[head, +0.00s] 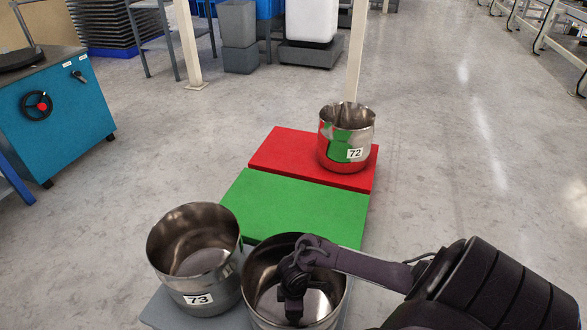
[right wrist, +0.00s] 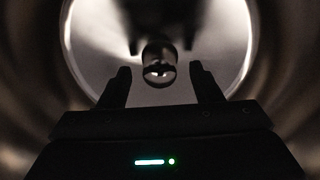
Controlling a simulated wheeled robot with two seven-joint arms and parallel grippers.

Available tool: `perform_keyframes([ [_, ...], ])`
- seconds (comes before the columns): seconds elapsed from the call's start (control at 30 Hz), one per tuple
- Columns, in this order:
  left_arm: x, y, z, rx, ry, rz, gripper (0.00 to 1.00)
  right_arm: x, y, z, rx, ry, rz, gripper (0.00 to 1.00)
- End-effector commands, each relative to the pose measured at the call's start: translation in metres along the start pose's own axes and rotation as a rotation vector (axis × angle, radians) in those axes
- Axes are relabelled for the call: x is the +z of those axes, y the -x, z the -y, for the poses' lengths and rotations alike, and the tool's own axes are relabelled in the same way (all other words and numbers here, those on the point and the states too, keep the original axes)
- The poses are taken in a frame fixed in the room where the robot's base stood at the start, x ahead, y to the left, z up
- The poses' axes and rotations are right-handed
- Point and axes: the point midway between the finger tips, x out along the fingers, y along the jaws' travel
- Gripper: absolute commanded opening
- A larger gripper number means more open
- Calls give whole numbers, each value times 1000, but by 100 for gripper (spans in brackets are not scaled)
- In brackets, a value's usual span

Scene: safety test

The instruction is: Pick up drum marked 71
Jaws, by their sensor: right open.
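A steel drum (head: 259,282) stands open-topped at the bottom centre of the head view; no number shows on its visible side. My right gripper (head: 293,308) reaches down inside this drum. In the right wrist view my right gripper (right wrist: 162,88) is open, with the drum's round inside (right wrist: 215,50) around it. A small shiny rounded shape (right wrist: 158,72) shows between the fingers; I cannot tell whether it is a handle or a reflection. Drum 73 (head: 200,262) stands just left of this drum. Drum 72 (head: 334,150) stands farther off. My left gripper is out of view.
The two near drums stand on a grey platform (head: 163,312). Beyond it lie a bare green platform (head: 295,205) and a red platform (head: 290,152) bearing drum 72. A teal cabinet (head: 60,120) is at left. The floor (head: 460,170) to the right is clear.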

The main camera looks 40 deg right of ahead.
Motion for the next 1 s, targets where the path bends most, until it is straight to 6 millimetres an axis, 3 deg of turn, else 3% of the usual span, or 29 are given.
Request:
perform_keyframes([
  [0.03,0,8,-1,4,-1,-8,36,1,-14,0,0,0,1,58],
  [0.1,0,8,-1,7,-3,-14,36,1,-18,0,1,1,2,58],
  [0.33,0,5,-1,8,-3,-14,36,1,-16,0,1,1,1,58],
  [0.77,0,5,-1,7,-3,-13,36,1,-16,-1,2,1,1,2],
  [1.0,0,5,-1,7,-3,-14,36,1,-16,-1,2,1,1,0],
])
